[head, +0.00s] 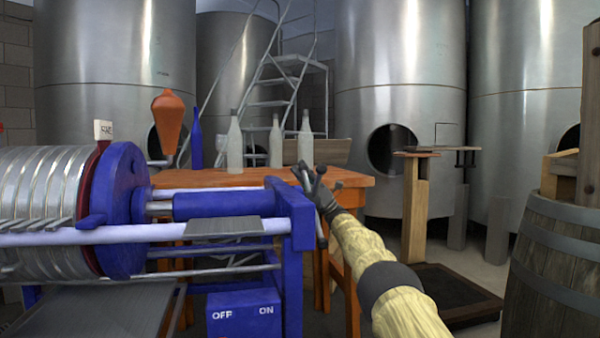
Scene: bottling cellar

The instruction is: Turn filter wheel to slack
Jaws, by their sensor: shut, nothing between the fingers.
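The filter press has a blue end frame (297,222), and the filter wheel (321,236) sits on its right side. I see the wheel nearly edge-on, as dark spokes with round knobs. My gripper (312,184) is at the upper part of the wheel, over the right end of the press. Its fingers are shut with nothing between them. The gripper and my sleeved arm hide much of the wheel. I cannot tell whether the fingers touch a spoke, or how far the wheel is turned.
A wooden table (225,178) with pale bottles (235,145), a blue bottle (196,138) and an orange vessel (168,120) stands behind the press. A blue OFF/ON box (243,313) is below. A barrel (555,265) stands right. Steel tanks (400,60) line the back.

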